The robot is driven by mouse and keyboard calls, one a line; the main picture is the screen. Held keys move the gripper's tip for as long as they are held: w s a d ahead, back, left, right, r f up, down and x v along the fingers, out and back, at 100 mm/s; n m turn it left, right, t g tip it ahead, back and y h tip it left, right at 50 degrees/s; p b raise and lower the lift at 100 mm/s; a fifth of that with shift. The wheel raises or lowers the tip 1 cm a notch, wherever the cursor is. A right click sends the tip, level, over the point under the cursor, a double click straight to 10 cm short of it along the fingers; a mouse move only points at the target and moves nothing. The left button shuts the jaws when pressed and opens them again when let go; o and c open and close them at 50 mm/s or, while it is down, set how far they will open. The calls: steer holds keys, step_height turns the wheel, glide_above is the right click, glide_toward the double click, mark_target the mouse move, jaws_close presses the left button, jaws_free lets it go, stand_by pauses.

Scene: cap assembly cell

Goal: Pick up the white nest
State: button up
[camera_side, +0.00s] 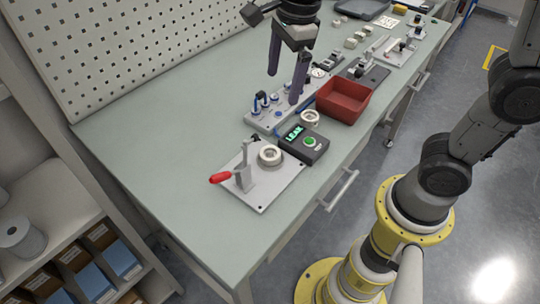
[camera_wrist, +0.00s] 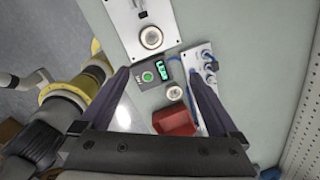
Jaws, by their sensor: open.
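Two white ring-shaped parts are in view; I cannot tell for sure which is the white nest. One white ring (camera_side: 310,118) stands on the table between the leak tester and the red bin; it also shows in the wrist view (camera_wrist: 174,93). The other white ring (camera_side: 269,155) sits on the clamp plate; it also shows in the wrist view (camera_wrist: 151,38). My gripper (camera_side: 283,89) is open, empty and pointing down above the table. In the wrist view its fingers (camera_wrist: 159,71) are spread wide, with the smaller-looking ring between them and lower down.
A clamp plate (camera_side: 268,194) with a red-handled toggle clamp stands in front. A leak tester (camera_side: 305,145) reads "LEAK". The table's left side (camera_side: 160,140) is clear.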

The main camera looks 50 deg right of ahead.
steer(key=g, duration=0.2)
glide_above(267, 156)
step_height(267, 156, down, 5)
steer(key=shift+n, duration=0.4)
step_height(267, 156, down, 14)
steer(key=shift+r, duration=0.15)
steer(key=shift+c, duration=0.4)
steer(key=shift+r, duration=0.1)
jaws_close()
